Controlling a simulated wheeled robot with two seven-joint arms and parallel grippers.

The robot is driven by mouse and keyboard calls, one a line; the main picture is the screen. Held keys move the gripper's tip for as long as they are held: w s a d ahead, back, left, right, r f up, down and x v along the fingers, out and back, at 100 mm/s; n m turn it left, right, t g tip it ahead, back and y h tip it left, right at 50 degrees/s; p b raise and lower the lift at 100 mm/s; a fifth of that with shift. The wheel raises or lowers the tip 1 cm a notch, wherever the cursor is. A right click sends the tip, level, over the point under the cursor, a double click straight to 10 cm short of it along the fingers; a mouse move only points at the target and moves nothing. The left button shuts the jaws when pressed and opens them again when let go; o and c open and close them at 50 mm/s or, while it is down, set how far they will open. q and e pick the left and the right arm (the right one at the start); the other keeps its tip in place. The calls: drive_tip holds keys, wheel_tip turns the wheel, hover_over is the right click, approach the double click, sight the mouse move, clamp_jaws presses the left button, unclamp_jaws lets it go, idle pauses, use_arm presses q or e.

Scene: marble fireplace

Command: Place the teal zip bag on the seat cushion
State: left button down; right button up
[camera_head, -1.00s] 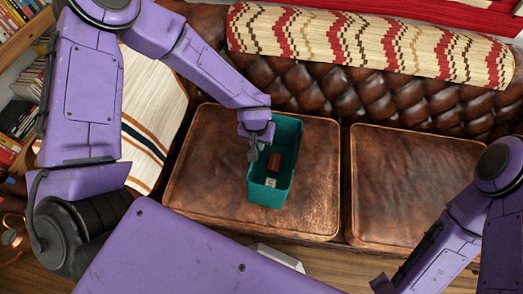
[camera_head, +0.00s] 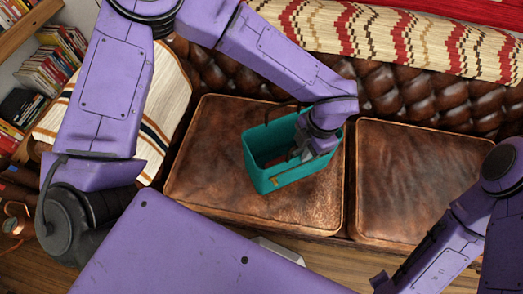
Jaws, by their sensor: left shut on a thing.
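The teal zip bag (camera_head: 286,180) looks like an open-topped, box-shaped bag. It is over the left seat cushion (camera_head: 205,150), slanted from lower left to upper right. I cannot tell whether its base touches the leather. My left gripper (camera_head: 302,152) reaches down at the bag's right end and is shut on it; the exact grip is partly hidden by the gripper.
A second brown leather cushion (camera_head: 415,175) lies to the right and is clear. The tufted backrest (camera_head: 415,98) and a patterned woven roll (camera_head: 400,40) stand behind. A striped cloth (camera_head: 160,105) and books (camera_head: 60,55) are at the left.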

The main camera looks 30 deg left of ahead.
use_arm(q)
drive_tip(key=n, duration=0.2)
drive_tip(key=p, duration=0.2)
hover_over(265, 148)
drive_tip(key=d, duration=0.1)
wheel_tip(265, 148, down, 8)
drive_tip(key=f, duration=0.2)
drive_tip(key=f+p, duration=0.1)
drive_tip(key=f, duration=0.1)
drive_tip(key=shift+w+a, duration=0.1)
drive_tip(key=shift+a, duration=0.3)
drive_tip(key=shift+f, duration=0.3)
